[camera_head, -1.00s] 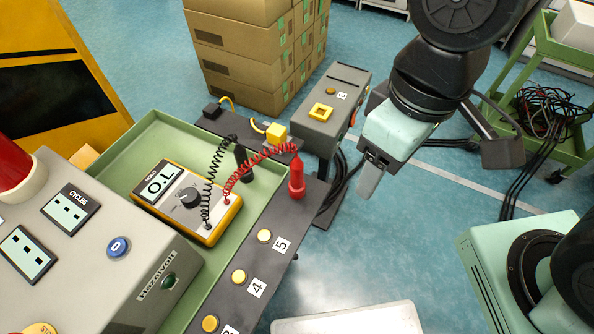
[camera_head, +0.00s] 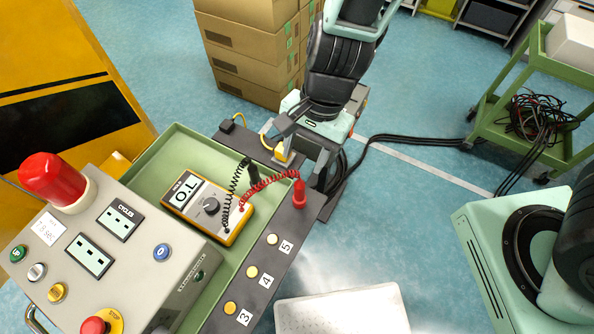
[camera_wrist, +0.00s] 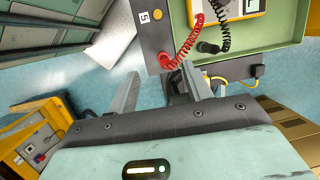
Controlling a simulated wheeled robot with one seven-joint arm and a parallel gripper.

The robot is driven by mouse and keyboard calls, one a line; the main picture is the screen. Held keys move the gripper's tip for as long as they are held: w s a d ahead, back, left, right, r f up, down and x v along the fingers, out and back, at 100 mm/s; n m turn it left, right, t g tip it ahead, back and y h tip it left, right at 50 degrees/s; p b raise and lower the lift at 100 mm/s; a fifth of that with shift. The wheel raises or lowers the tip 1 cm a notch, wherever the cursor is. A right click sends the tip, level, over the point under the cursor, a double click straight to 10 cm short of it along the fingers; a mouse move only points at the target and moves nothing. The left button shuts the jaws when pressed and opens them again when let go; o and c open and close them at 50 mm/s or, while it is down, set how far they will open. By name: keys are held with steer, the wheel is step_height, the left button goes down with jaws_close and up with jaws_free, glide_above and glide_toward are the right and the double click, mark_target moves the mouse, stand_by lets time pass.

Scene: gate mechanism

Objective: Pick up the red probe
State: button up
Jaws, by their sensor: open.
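The red probe (camera_head: 299,193) stands upright at the right end of the dark strip, beside the multimeter tray. A coiled red lead joins it to the yellow multimeter (camera_head: 208,207), which reads O.L. My gripper (camera_wrist: 160,70) is open and empty. In the wrist view the red probe (camera_wrist: 165,60) shows beyond and between the fingertips, apart from them. The black probe (camera_wrist: 208,47) lies to its right there. In the head view my gripper is behind the red probe, over the grey box's place, mostly hiding that box.
The green tray (camera_head: 160,155) holds the multimeter. A control panel (camera_head: 150,250) with a red beacon (camera_head: 52,182) stands at the front left. Cardboard boxes (camera_head: 250,55) are stacked behind my gripper. A green cart (camera_head: 500,140) with cables stands at right.

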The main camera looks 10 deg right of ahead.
steer(key=w+d+f+m+h+p, duration=0.1)
steer(key=w+f+m+p, duration=0.1)
steer(key=w+m+p, duration=0.15)
steer(key=m+b, duration=0.1)
steer(key=b, duration=0.4)
glide_toward(299, 190)
steer(key=shift+t, duration=0.4)
steer(key=f, duration=0.6)
steer(key=shift+w+a+f, duration=0.1)
steer(key=shift+w+f, duration=0.15)
steer(key=shift+f, duration=0.15)
steer(key=shift+s+a+f+b, duration=0.1)
steer(key=shift+a+f, duration=0.1)
steer(key=shift+f, duration=0.7)
steer(key=shift+s+a+f+b, duration=0.15)
steer(key=shift+f, duration=0.75)
steer(key=shift+s+a+f+b, duration=0.1)
steer(key=shift+a+f, duration=0.1)
steer(key=shift+f, duration=0.7)
steer(key=c, duration=1.1)
